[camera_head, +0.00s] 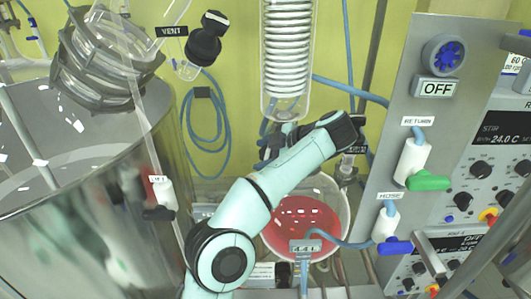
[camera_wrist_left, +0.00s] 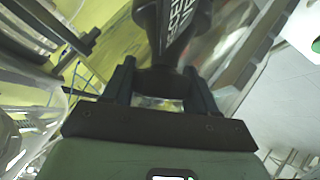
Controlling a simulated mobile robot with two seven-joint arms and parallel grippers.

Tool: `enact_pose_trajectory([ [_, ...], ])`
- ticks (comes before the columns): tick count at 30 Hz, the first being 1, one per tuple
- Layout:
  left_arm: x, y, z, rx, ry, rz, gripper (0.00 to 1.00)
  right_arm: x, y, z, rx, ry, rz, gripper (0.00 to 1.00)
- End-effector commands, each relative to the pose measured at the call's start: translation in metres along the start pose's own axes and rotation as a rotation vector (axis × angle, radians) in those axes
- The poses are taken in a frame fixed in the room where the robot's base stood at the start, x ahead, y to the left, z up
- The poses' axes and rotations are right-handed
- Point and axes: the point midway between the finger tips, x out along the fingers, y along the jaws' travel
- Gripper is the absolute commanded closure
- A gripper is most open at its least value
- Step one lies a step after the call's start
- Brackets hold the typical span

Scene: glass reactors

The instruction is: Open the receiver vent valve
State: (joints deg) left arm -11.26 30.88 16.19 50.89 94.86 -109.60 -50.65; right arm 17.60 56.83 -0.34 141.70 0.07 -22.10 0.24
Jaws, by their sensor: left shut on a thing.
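My left arm crosses the middle of the head view, and its dark end (camera_head: 346,128) is beside the column above the receiver flask (camera_head: 338,193). The round glass flask holds red liquid. In the left wrist view my left gripper (camera_wrist_left: 158,72) is shut, its two dark fingers either side of a dark part (camera_wrist_left: 158,82). This looks like the receiver vent valve's handle, though the fingers hide much of it. A black label with white letters (camera_wrist_left: 182,20) rises just beyond it; I cannot read it surely. My right gripper is not in view.
A coiled glass condenser (camera_head: 287,50) hangs above the arm. A large steel vessel (camera_head: 90,210) fills the left, with a black knob (camera_head: 205,45) by a VENT label (camera_head: 172,31). A control panel (camera_head: 410,130) with hoses and valves stands close on the right.

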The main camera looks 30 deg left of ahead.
Motion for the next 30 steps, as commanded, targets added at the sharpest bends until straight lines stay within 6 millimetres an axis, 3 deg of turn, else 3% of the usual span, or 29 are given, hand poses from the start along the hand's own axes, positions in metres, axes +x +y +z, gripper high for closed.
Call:
enact_pose_trajectory([
  [12,0.0005,-0.0016,-0.0005,-0.083,0.002,-0.118,0.73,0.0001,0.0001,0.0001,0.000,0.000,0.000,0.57],
  [29,0.0009,-0.0022,-0.0010,-0.094,0.004,-0.138,0.73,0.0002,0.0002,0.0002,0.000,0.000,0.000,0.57],
  [30,0.0009,-0.0022,-0.0010,-0.094,0.004,-0.138,0.40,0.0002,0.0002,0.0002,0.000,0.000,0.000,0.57],
])
